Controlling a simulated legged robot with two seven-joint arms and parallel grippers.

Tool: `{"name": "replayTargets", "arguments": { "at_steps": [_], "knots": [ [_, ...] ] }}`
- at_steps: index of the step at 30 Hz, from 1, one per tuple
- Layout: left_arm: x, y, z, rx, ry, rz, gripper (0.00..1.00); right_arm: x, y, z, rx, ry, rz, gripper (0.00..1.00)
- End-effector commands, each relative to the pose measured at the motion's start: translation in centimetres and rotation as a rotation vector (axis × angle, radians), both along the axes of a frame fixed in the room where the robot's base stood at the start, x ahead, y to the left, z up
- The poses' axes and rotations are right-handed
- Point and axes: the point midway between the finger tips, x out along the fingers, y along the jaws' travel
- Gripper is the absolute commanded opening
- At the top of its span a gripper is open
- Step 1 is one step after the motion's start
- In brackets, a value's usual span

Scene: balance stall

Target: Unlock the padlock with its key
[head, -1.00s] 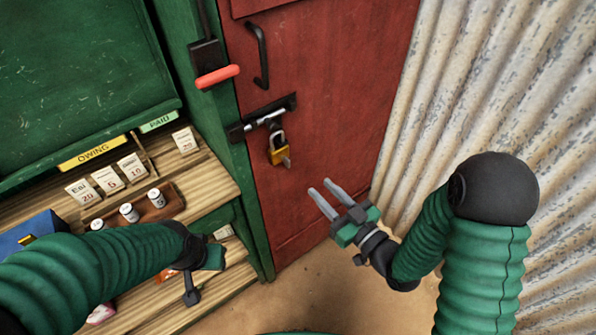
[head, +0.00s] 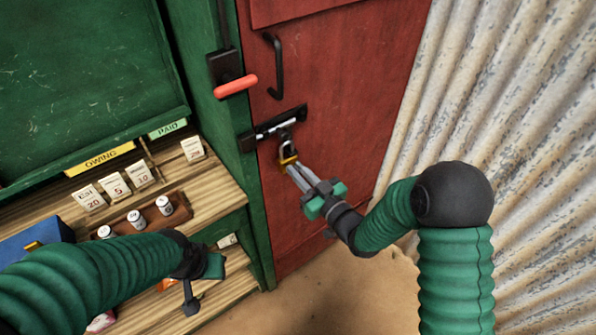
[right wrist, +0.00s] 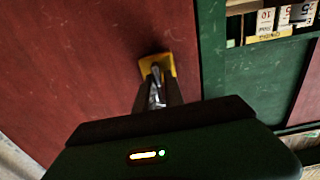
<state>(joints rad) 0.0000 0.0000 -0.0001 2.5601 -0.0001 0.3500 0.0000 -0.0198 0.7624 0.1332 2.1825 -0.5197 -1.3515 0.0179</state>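The brass padlock (head: 287,160) hangs by its shackle from the bolt (head: 275,125) on the red door. In the right wrist view the padlock's yellow body (right wrist: 158,64) is just beyond my fingertips. The grey key (right wrist: 156,72) sticks out from the padlock toward me. My right gripper (head: 291,170) is at the padlock's lower face, and its fingers (right wrist: 157,90) look closed on the key. They hide most of the key in the head view. My left gripper (head: 205,275) is at the lower left, over the shelves; its fingers do not show clearly.
The red door (head: 330,80) has a black handle (head: 274,65). A black box with a red lever (head: 236,86) is on the green post. Shelves with price cards and small jars (head: 164,205) are at left. Corrugated wall (head: 510,100) stands at right.

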Motion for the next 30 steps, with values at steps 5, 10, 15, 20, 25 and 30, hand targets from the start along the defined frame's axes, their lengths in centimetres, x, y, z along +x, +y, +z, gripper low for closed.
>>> {"name": "replayTargets", "arguments": {
  "at_steps": [5, 10, 15, 20, 25, 30],
  "knots": [
    [0.0, 0.0, 0.0, 0.0, 0.0, 0.0, 0.36, -0.15, 0.17, -0.02, 0.002, 0.001, 0.007, 0.0],
    [0.0, -0.01, 0.0, 0.0, 0.0, 0.0, 0.36, -0.16, 0.17, -0.04, 0.001, 0.002, 0.006, 0.0],
    [0.0, -0.01, 0.03, 0.0, 0.0, 0.0, 0.36, -0.07, 0.08, -0.04, 0.012, 0.01, 0.004, 0.0],
    [0.0, 0.0, 0.07, 0.0, 0.0, 0.0, 0.36, -0.05, 0.06, -0.05, 0.033, 0.025, 0.004, 0.0],
    [0.0, 0.0, 0.11, 0.0, 0.0, 0.0, 0.36, -0.07, 0.04, -0.06, 0.052, 0.04, 0.005, 0.0],
    [0.0, -0.01, 0.23, 0.0, 0.0, 0.0, 0.36, -0.01, -0.06, -0.09, 0.095, 0.072, 0.004, 0.0]
  ]
}}
